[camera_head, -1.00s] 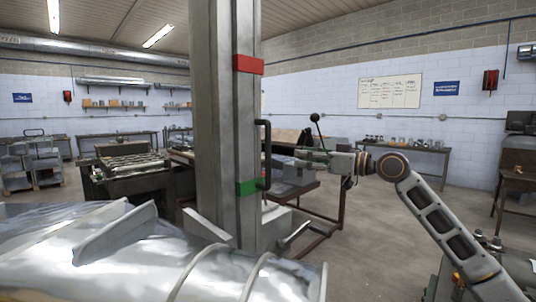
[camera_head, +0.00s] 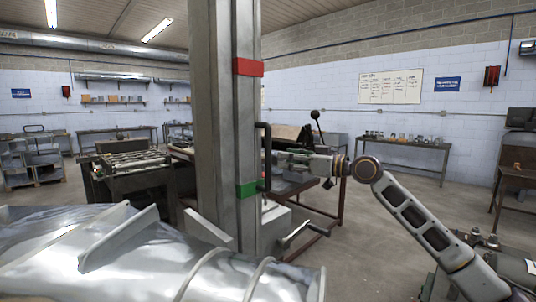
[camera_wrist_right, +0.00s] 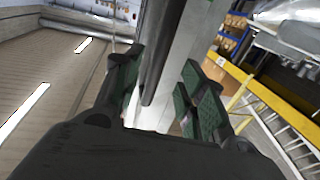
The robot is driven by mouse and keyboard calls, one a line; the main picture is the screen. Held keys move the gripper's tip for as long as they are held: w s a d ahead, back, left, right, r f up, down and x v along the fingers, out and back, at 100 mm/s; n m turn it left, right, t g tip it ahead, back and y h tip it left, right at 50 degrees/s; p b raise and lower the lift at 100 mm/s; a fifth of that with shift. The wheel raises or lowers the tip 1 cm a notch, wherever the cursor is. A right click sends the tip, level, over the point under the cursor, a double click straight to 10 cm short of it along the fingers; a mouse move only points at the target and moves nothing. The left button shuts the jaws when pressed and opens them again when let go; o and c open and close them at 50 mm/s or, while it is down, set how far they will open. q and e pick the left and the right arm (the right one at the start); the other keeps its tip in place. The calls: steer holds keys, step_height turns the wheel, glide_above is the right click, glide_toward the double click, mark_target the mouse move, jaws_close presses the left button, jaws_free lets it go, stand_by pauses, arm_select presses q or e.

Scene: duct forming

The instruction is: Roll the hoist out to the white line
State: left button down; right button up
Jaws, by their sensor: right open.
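The hoist's grey mast (camera_head: 225,120) stands upright in the middle of the head view, with a red band (camera_head: 248,67) and a green band (camera_head: 246,190). A black vertical handle (camera_head: 264,140) is fixed to its right side. My right gripper (camera_head: 276,158) is just right of the handle, pointing at it. In the right wrist view its green-padded fingers (camera_wrist_right: 160,82) are spread, with the dark handle bar (camera_wrist_right: 160,45) showing between them; contact cannot be told. My left gripper is not in view. No white line shows on the visible floor.
Shiny sheet-metal ductwork (camera_head: 110,262) fills the lower left foreground. A crank (camera_head: 303,233) sticks out low on the mast's right. A machine bench (camera_head: 135,170) stands behind left, and a table (camera_head: 405,148) stands by the back wall. Open floor (camera_head: 375,215) lies to the right.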

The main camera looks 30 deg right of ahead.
steer(key=shift+p+x, duration=1.85)
steer(key=shift+x, duration=2.2)
jaws_close()
